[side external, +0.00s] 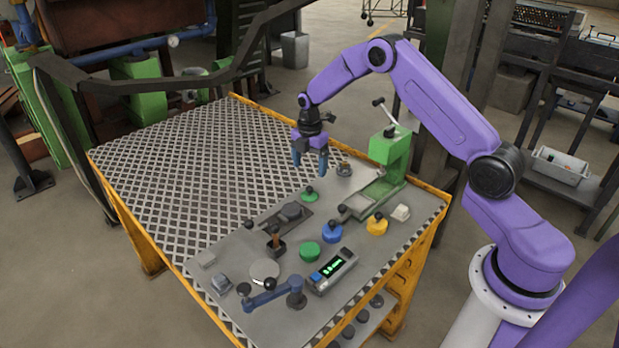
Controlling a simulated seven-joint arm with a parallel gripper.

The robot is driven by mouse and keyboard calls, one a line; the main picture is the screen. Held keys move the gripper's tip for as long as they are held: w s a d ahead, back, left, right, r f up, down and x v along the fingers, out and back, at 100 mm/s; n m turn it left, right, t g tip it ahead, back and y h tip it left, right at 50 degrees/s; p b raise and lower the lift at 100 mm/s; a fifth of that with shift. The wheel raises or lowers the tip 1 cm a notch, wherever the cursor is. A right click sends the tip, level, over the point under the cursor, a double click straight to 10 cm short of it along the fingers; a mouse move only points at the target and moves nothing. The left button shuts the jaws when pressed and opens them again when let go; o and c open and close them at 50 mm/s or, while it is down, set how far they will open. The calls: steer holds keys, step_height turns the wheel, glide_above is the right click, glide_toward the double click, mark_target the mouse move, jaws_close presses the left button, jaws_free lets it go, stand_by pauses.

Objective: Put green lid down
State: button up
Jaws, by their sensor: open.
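The green lid (309,196), a small green disc with a dark knob, lies on the grey tabletop just below my gripper. My gripper (311,166) points down with its blue fingers apart, and nothing shows between them. The lid appears clear of the fingertips. A round green container (309,252) without a knob on top stands nearer the front edge.
A green press with a lever (390,152) stands right of my gripper, and a small brass-coloured part (344,169) sits close by. A display box (332,271) and a blue crank (272,293) are near the front. The perforated left part of the table (190,165) is clear.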

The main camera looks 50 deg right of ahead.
steer(key=shift+r, duration=1.45)
steer(key=s+a+r+m, duration=0.3)
steer(key=s+a+r, duration=0.8)
steer(key=s+a, duration=0.45)
steer(key=s+r+m, duration=0.1)
steer(key=s+m, duration=0.1)
steer(key=s, duration=1.1)
steer(key=s+d+r+m, duration=0.1)
steer(key=s+r+m, duration=0.1)
steer(key=s, duration=1.1)
steer(key=shift+s+d+r+m, duration=0.25)
steer(key=shift+s+d+m, duration=0.05)
steer(key=shift+s, duration=0.05)
